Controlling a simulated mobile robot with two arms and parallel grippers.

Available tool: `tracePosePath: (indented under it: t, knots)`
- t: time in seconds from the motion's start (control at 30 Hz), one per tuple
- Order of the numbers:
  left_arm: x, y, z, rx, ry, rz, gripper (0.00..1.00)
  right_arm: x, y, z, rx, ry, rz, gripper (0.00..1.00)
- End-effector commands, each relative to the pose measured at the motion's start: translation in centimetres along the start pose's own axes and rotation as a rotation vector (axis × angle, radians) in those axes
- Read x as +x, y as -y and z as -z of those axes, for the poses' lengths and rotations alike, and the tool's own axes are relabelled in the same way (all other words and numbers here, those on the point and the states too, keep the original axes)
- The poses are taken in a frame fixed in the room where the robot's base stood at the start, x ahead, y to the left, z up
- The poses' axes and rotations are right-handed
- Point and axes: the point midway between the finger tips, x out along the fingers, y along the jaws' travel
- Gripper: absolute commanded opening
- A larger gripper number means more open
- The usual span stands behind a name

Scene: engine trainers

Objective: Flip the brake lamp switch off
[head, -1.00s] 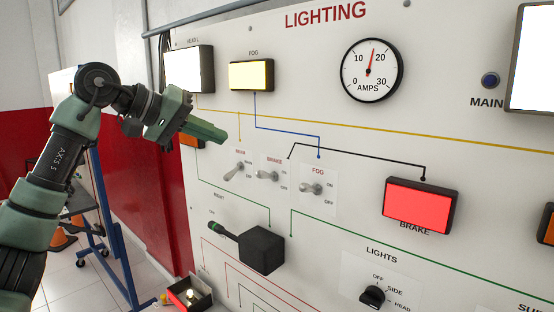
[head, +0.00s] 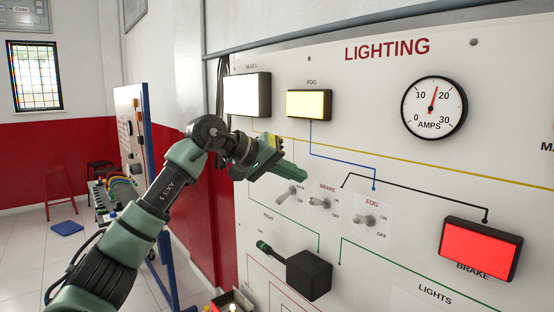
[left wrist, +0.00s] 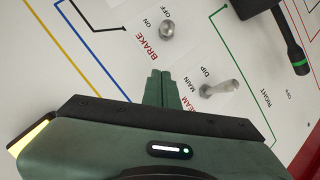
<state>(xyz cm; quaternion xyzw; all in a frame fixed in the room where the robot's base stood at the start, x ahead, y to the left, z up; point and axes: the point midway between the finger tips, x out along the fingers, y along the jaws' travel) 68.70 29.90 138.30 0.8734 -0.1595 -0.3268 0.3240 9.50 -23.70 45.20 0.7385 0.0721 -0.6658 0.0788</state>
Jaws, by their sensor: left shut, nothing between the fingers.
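The brake switch (head: 319,202) is a small silver toggle on the white lighting panel (head: 400,170), between the beam switch (head: 287,195) and the fog switch (head: 366,220). In the left wrist view the brake toggle (left wrist: 168,30) points toward the camera, so its position is hard to tell. The brake lamp (head: 480,248) glows red. My left gripper (head: 303,174) is shut and empty, in front of the panel just above the beam and brake switches. In the left wrist view its fingertips (left wrist: 161,73) are just short of the brake toggle, apart from it. My right gripper is not in view.
A black turn-signal stalk box (head: 309,275) juts out below the switches. The lit headlamp (head: 247,94) and fog lamp (head: 309,104) are above, with an amps gauge (head: 434,107) to the right. A blue-framed stand (head: 150,170) is at left.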

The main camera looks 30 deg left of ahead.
Motion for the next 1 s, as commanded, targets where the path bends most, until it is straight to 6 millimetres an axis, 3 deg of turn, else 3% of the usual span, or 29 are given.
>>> tracePosePath:
  t: [0.33,0.77,1.0]
  knots:
    - [1.3,0.0,-3.5,0.001,0.0,0.001,0.0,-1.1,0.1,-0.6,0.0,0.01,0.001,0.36]
    - [1.4,0.0,-3.9,0.0,-0.001,0.0,0.0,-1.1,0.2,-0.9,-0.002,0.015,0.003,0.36]
    - [1.5,0.5,-4.3,0.006,-0.025,-0.022,0.0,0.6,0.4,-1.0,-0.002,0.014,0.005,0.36]
